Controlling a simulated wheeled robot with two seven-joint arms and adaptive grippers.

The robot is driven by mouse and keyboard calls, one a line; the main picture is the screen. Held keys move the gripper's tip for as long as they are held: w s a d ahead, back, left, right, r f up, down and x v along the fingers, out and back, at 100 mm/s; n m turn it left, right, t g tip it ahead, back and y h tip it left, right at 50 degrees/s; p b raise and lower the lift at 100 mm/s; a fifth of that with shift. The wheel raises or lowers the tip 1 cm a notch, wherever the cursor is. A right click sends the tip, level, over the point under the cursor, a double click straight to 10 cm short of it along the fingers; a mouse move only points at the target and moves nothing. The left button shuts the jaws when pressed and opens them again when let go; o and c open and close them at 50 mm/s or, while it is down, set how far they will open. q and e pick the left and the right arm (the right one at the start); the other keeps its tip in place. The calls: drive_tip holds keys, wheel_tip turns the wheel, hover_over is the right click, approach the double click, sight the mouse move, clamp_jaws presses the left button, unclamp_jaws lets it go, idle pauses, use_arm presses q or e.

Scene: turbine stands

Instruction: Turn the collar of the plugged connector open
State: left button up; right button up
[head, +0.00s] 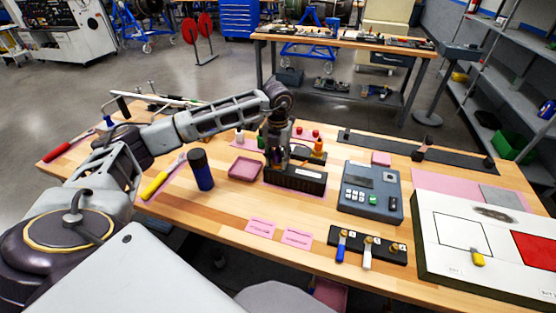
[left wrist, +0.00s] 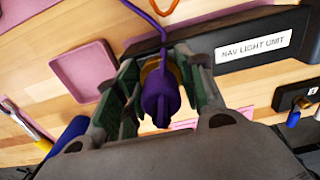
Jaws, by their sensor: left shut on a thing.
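The purple connector (left wrist: 161,98), with a purple cable (left wrist: 161,38) running from it, shows in the left wrist view. A yellow-gold collar (left wrist: 151,68) shows partly behind its purple body. My left gripper (left wrist: 163,78) has a green-padded finger on each side of the connector and is shut on it. In the head view my left gripper (head: 276,156) points down at the black nav light unit (head: 298,180) and hides most of the connector. The collar's turn angle cannot be told. My right gripper is in neither view.
A pink tray (head: 243,168) and a dark blue cylinder (head: 201,171) stand left of the unit. A grey keypad device (head: 370,190) and a black block with several keys (head: 367,244) are to the right.

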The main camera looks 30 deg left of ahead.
use_arm(q)
drive_tip(key=shift+n, duration=1.5)
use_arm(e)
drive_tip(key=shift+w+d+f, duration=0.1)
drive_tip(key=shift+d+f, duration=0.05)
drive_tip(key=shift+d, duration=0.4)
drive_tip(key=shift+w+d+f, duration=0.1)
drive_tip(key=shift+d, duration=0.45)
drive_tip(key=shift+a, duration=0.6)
use_arm(q)
drive_tip(key=o, duration=1)
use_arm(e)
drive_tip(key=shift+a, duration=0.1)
